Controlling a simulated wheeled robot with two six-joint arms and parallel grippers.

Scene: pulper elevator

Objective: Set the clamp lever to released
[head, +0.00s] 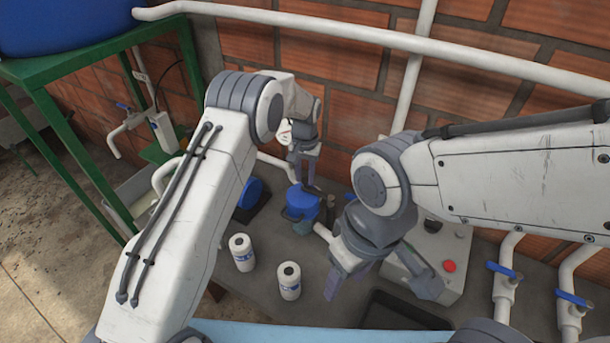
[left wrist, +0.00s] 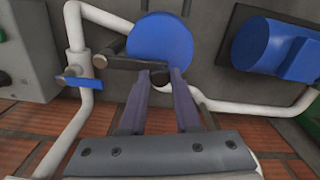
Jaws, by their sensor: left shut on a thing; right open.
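The blue round housing (head: 302,203) stands on the grey bench in the head view; its blue round face (left wrist: 160,36) shows in the left wrist view. The clamp lever (left wrist: 132,62), a dark bar, lies across the lower part of that face. My left gripper (head: 309,184) reaches down to the housing. In the left wrist view its two fingers are close around the lever's dark end, which they partly hide. In the head view the lever is too small to make out clearly. My right gripper (head: 384,284) is open and empty, over the bench to the right.
A control box with a red button (head: 449,266) is at right, near white pipes with blue valve handles (head: 505,270). A black tray (head: 408,312) lies in front. A blue motor-like unit (left wrist: 275,48) sits beside the housing.

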